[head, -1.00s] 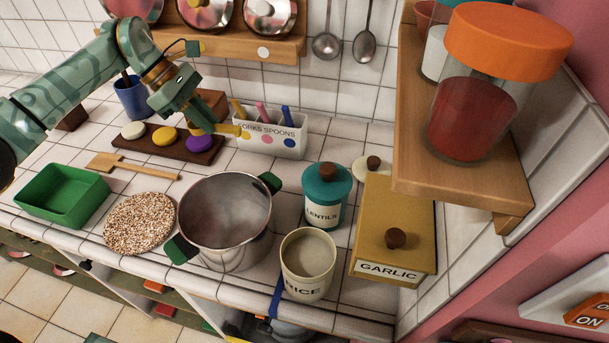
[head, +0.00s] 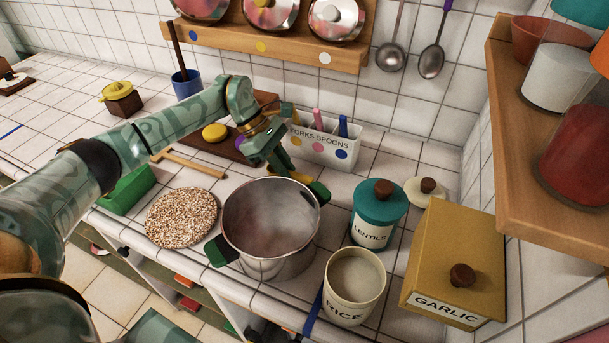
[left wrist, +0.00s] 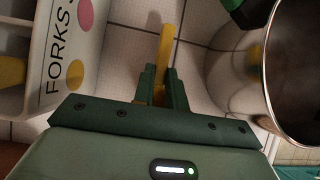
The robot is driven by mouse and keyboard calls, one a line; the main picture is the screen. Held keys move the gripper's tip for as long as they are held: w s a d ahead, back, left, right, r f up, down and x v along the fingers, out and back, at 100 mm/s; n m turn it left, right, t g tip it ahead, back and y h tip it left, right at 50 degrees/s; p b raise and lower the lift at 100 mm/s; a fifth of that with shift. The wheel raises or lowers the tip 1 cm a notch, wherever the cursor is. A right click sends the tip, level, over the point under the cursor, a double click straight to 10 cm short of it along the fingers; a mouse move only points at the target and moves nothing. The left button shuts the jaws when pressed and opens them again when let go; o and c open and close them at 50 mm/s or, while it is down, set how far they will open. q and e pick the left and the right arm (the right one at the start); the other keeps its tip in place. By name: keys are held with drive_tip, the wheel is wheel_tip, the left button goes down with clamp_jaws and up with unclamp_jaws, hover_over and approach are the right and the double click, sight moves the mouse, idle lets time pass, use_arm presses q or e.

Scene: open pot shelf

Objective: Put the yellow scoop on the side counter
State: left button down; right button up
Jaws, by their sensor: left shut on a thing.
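My left gripper (head: 285,172) is between the white forks-and-spoons box and the steel pot, over the tiled counter. It is shut on the yellow scoop (left wrist: 166,48), of which a narrow yellow piece shows beyond the fingers in the left wrist view. In the head view a bit of the scoop (head: 301,178) shows beside the pot's back handle; the rest is hidden. My right gripper is not in view. I cannot tell which part of the worktop is the side counter.
The steel pot (head: 268,262) stands close in front of the gripper. The forks-and-spoons box (head: 325,150) is behind it. A lentils jar (head: 375,215), rice jar (head: 352,290) and garlic box (head: 455,255) stand to the right. The far-left counter (head: 50,85) has free room.

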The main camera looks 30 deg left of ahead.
sight(304, 177)
use_arm(q)
drive_tip(key=shift+d, duration=0.8)
drive_tip(key=d, duration=0.3)
drive_tip(key=shift+d+f, duration=0.3)
drive_tip(key=shift+d, duration=0.05)
drive_tip(key=shift+a+f, duration=0.15)
drive_tip(key=shift+f, duration=0.15)
drive_tip(key=shift+f, duration=0.15)
drive_tip(key=c, duration=1.4)
unclamp_jaws()
drive_tip(key=shift+c, duration=0.2)
